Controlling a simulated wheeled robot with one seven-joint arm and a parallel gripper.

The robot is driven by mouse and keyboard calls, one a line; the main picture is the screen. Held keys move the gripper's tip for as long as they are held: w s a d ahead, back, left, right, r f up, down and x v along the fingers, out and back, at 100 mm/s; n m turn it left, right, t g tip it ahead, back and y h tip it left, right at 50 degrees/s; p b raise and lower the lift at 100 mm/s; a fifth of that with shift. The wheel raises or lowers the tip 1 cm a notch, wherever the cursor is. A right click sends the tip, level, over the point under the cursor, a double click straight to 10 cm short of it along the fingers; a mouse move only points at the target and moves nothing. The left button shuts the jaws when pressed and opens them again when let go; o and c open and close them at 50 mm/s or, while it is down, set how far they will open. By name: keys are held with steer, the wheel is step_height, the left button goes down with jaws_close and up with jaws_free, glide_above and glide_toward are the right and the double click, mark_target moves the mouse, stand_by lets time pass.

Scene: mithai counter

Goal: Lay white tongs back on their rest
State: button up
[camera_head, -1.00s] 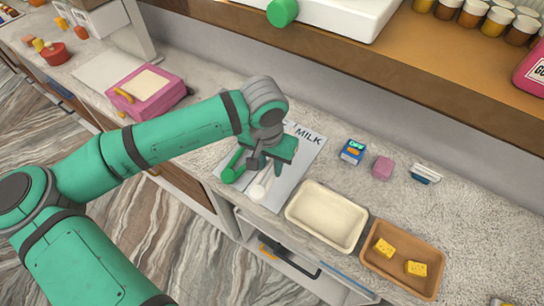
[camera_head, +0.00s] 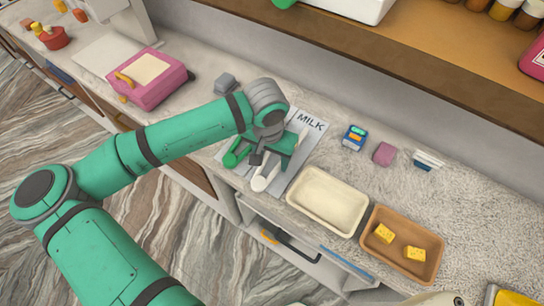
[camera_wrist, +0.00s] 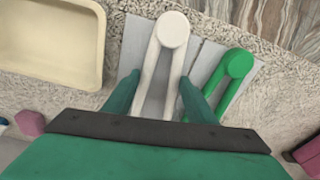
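The white tongs (camera_wrist: 173,30) show in the wrist view with their round hinge end at the top and their two arms running down between my gripper's fingers. In the head view the white tongs (camera_head: 262,183) are over the grey mat marked MILK (camera_head: 311,122). My gripper (camera_wrist: 160,78) has its green fingers apart, one on each side of the tongs. The far end of the tongs is mostly hidden under my gripper (camera_head: 266,160). Green tongs (camera_wrist: 238,63) lie beside them on the mat. Whether the white tongs touch the mat is hard to tell.
A cream tray (camera_head: 327,200) stands close to the right of the mat, with a brown tray (camera_head: 400,245) holding yellow pieces beyond it. A blue box (camera_head: 354,138) and a pink block (camera_head: 384,154) stand behind. A pink case (camera_head: 150,80) is to the left.

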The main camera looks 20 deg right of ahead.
steer(key=shift+o, duration=0.8)
steer(key=shift+s+d, duration=0.1)
steer(key=shift+d, duration=0.15)
steer(key=o, duration=0.5)
steer(key=shift+o, duration=0.3)
steer(key=shift+a, duration=0.4)
steer(key=shift+d+r, duration=0.15)
steer(key=shift+r, duration=0.2)
step_height(320, 180, up, 10)
steer(key=a, duration=0.1)
steer(key=shift+s+a, duration=0.15)
steer(key=shift+s, duration=0.3)
